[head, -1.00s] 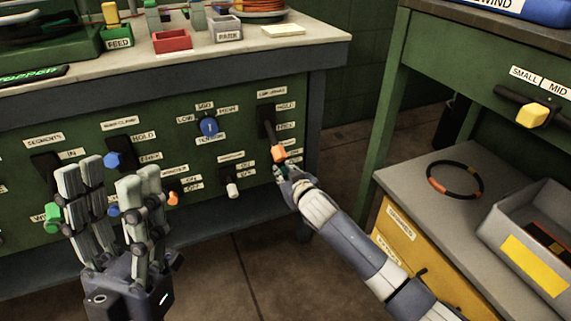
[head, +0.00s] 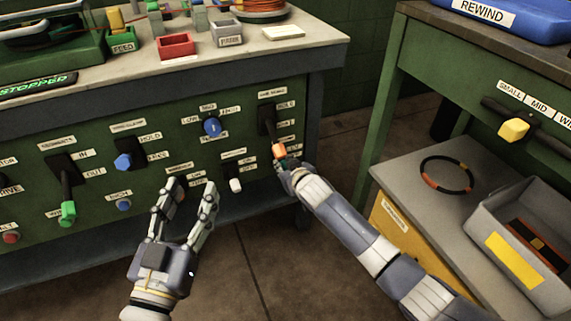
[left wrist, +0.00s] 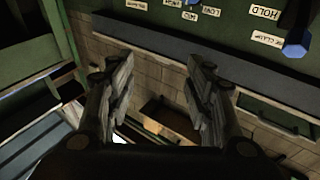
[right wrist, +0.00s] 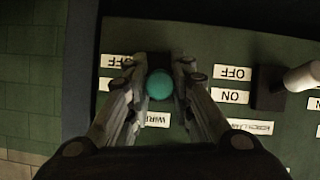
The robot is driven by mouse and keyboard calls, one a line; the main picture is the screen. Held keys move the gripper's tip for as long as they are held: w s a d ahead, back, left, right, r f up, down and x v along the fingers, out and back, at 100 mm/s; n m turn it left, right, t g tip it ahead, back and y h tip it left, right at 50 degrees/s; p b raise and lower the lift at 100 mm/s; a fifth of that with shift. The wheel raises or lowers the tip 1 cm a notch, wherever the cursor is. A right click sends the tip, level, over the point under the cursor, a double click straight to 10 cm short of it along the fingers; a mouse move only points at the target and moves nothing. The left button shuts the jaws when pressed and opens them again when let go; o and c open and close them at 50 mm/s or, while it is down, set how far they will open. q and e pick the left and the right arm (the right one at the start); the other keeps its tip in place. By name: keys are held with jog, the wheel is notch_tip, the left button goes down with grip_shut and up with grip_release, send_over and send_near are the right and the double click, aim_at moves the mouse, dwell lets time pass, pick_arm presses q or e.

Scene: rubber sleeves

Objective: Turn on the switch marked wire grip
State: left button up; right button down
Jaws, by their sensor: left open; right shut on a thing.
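The switch with the teal round knob (right wrist: 160,84) sits beside a label reading WIRE, its rest hidden, in the right wrist view. An OFF label (right wrist: 118,61) is beside it, and another small label is mostly covered by a finger. My right gripper (head: 286,164) is shut on the teal knob, at the right end of the green panel (head: 225,150), just below an orange-tipped lever (head: 279,151). Whether the switch stands at on or off cannot be told. My left gripper (head: 189,186) is open and empty in front of the panel; its spread fingers show in the left wrist view (left wrist: 160,75).
A white-tipped switch (head: 235,185) stands left of my right gripper and shows in the right wrist view (right wrist: 302,76). A blue knob (head: 211,126), a blue-ended lever (head: 123,161) and a green-ended lever (head: 68,212) share the panel. A grey bin (head: 490,215) sits on the right shelf.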

pick_arm(q)
notch_tip(320, 180, down, 6)
jog(key=g+y, duration=0.1)
jog(key=g, duration=0.2)
jog(key=shift+a+p, duration=0.45)
pick_arm(e)
jog(key=shift+w+r, duration=0.15)
jog(key=shift+r, duration=0.15)
pick_arm(q)
jog(key=shift+s, duration=0.1)
pick_arm(e)
jog(key=c, duration=1.4)
grip_release()
jog(key=shift+f, duration=0.15)
jog(key=shift+s, duration=0.2)
jog(key=shift+s, duration=0.15)
jog(key=v, duration=1.1)
jog(key=shift+r, duration=0.35)
jog(key=shift+s, duration=0.1)
